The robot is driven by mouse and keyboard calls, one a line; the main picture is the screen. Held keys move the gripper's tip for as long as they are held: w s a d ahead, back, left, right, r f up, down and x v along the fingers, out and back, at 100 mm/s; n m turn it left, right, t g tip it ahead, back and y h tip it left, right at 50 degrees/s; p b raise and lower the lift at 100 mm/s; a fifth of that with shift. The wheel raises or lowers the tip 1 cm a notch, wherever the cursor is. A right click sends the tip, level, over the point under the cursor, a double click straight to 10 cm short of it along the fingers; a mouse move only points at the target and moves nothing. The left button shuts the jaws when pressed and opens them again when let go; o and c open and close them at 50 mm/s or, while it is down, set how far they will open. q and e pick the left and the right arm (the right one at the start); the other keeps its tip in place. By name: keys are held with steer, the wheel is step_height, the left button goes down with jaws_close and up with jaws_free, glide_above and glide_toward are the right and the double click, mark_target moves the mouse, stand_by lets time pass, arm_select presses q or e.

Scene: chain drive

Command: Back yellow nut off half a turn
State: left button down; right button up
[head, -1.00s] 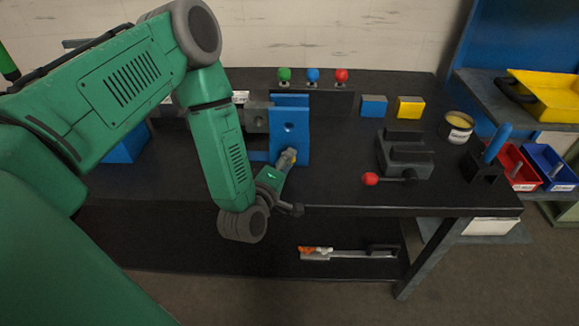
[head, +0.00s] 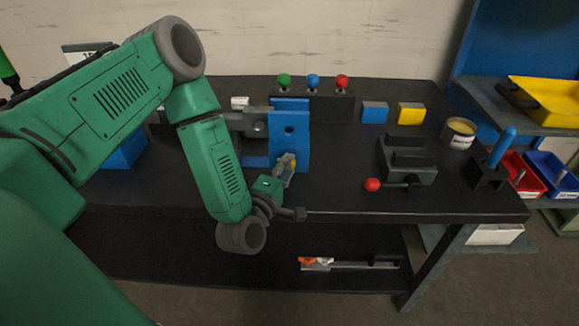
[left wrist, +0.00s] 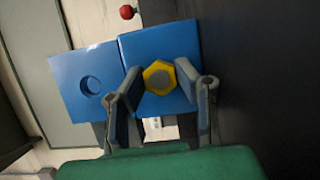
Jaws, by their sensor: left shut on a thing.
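In the head view, my left gripper (head: 288,166) is at the lower front of the blue upright block (head: 290,128). Its fingers largely hide the nut there. A second blue face with a round hole (left wrist: 90,85) is beside the nut in the left wrist view. My right gripper is not in view.
Green (head: 284,80), blue (head: 313,80) and red (head: 342,80) knobs stand at the back of the dark bench. A dark fixture (head: 408,160) with a red-balled lever (head: 372,184) stands to the right. A tool (head: 345,265) lies on the lower shelf.

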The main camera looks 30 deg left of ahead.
arm_select(q)
steer(key=c, duration=1.2)
jaws_free()
steer(key=shift+a+f, duration=0.1)
steer(key=shift+a, duration=0.15)
steer(key=shift+s, duration=0.15)
steer(key=shift+f, duration=0.1)
